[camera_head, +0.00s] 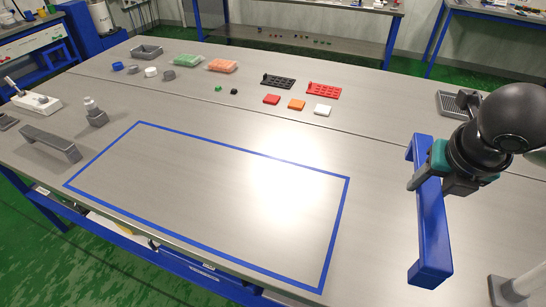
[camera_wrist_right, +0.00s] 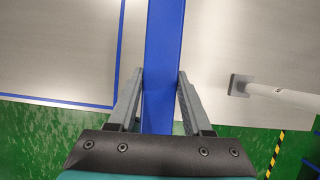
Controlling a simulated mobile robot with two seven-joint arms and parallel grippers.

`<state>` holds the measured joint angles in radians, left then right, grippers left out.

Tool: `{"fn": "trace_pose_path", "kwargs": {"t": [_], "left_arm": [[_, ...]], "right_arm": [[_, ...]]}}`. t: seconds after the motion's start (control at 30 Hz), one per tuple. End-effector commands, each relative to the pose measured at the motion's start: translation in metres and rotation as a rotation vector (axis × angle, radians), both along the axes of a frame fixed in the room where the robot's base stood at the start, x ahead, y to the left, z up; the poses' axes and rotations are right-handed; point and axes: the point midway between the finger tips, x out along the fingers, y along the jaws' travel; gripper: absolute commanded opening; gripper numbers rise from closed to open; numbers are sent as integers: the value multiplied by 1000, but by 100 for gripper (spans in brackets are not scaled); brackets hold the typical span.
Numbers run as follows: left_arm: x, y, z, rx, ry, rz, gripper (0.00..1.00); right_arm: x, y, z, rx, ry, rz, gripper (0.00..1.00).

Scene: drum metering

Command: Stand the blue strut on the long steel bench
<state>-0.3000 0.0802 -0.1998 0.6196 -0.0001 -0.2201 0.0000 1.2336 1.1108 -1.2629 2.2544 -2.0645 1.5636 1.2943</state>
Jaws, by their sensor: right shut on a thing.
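The blue strut (camera_head: 433,220) is a long bar with a thicker block at each end. It is at the right side of the long steel bench (camera_head: 385,170) in the head view. My right gripper (camera_head: 424,183) is shut on its middle part. In the right wrist view the strut (camera_wrist_right: 164,50) runs lengthwise between the two fingers of my right gripper (camera_wrist_right: 163,76). I cannot tell whether the strut touches the bench. My left gripper is not in view.
A blue taped rectangle (camera_head: 335,235) on the bench is empty inside. A grey bracket (camera_head: 52,142) stands at the left. Red, orange and white blocks (camera_head: 297,104) lie behind the rectangle. A pale post on a grey base (camera_head: 510,290) stands at the lower right.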

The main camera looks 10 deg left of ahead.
Motion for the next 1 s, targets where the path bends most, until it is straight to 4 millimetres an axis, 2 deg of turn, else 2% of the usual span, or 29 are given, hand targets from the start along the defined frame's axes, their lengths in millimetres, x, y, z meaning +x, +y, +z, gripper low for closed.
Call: {"fn": "trace_pose_path", "kwargs": {"t": [0.27,0.5,0.7,0.83,1.0], "left_arm": [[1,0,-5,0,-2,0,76],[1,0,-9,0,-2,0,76],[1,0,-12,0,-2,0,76],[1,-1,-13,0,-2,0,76],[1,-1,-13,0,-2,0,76]], "right_arm": [[11,-10,0,0,-5,-534,0],[19,-23,0,1,-4,-1072,0],[24,-32,0,1,-3,-1439,0],[26,-35,0,4,-3,-1568,0],[26,-36,0,4,-3,-1614,0]]}}
